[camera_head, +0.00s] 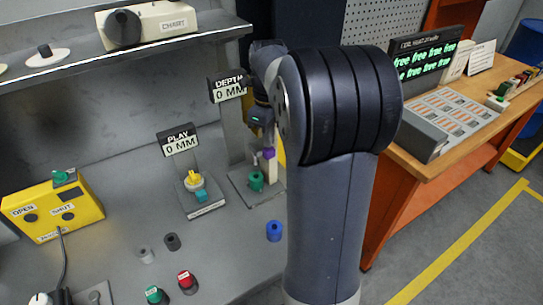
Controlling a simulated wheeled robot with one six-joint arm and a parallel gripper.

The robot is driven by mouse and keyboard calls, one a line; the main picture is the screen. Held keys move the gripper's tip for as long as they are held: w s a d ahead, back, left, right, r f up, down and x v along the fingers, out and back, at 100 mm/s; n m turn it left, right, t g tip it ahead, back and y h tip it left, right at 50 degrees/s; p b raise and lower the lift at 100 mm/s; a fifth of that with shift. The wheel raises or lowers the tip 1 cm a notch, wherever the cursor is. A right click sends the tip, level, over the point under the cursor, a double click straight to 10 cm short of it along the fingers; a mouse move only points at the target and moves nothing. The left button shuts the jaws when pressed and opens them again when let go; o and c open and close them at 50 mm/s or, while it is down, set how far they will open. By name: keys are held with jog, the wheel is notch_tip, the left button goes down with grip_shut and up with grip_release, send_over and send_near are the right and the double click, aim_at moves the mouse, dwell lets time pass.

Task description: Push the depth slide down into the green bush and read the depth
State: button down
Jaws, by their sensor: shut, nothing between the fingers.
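The depth gauge stands on a grey base plate (241,188) near the middle of the bench. Its sign (228,90) reads "DEPTH 0 MM". The green bush (256,181) sits upright on the plate. A thin grey pin (255,160) shows just above the bush. A purple part (268,154), seemingly on the depth slide, is right of the pin. My gripper (267,139) points down just above the purple part, with its fingers shut and empty. I cannot tell whether it touches it. My arm hides part of the gauge.
The play gauge (203,205) stands to the left, its sign (179,143) reading "PLAY 0 MM". A yellow box (50,212) marked OPEN and SHUT is far left. Loose grey, green, red and blue bushes stand in front. A shelf (120,60) overhangs the back.

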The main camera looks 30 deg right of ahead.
aim_at(269, 152)
jog(key=shift+f+b, duration=1.6)
jog(key=shift+f, duration=1.2)
notch_tip(269, 152, up, 9)
jog(key=p, duration=0.8)
jog(key=shift+r, duration=0.1)
notch_tip(269, 152, down, 9)
jog(key=b, duration=0.7)
jog(key=shift+b, duration=0.4)
